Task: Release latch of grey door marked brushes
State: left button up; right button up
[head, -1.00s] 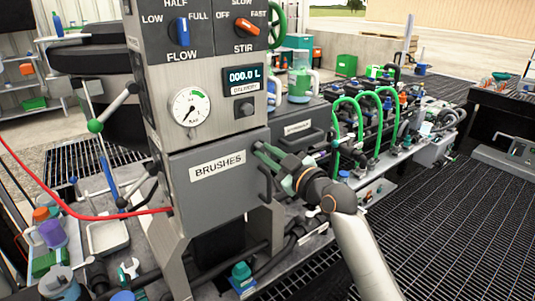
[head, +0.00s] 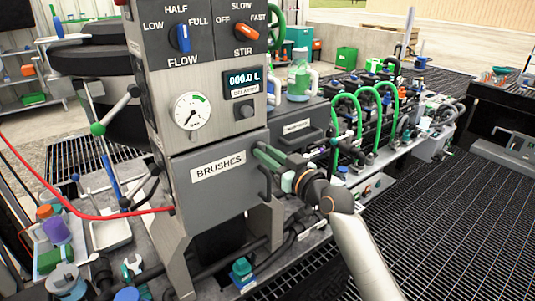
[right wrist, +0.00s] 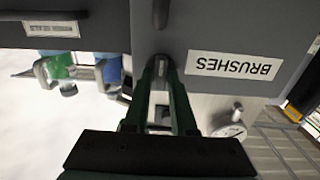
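The grey door (head: 215,192) marked BRUSHES is flat in the front of the grey column, and it looks closed. Its dark bar handle (head: 265,182) is on the right side; it also shows in the right wrist view (right wrist: 161,13). My right gripper (head: 258,150) reaches in from the right with its green fingertips at the door's upper right edge, above the handle. In the right wrist view, which is upside down, the fingers stand slightly apart with a small grey latch piece (right wrist: 161,67) between their tips. Whether they grip it is unclear. My left gripper is out of view.
The gauge (head: 190,112) and knobs are above the door. A red hose (head: 95,216) runs to the column's left side. Grating floor (head: 440,220) at right is open.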

jog(key=o, duration=0.3)
jog(key=shift+o, duration=0.2)
jog(key=b+v, duration=0.1)
jog(key=v, duration=1.1)
jog(key=shift+s+d, duration=0.15)
jog(key=shift+s, duration=0.05)
jog(key=s+d+f+m+g+h, duration=0.15)
jog(key=s+f, duration=0.35)
jog(key=f, duration=0.5)
jog(key=s+d+f+m+g+h, duration=0.1)
jog(key=s+d+f+m+h, duration=0.3)
jog(key=f, duration=0.7)
jog(key=s+d+f+n+g+h, duration=0.1)
jog(key=s+f, duration=0.4)
jog(key=f, duration=0.5)
jog(key=s+d+f+g+h, duration=0.1)
jog(key=s+d+f, duration=0.1)
jog(key=s+f, duration=0.6)
jog(key=s, duration=0.4)
jog(key=shift+s+d+g+h, duration=0.2)
jog(key=shift+s+g+h, duration=0.15)
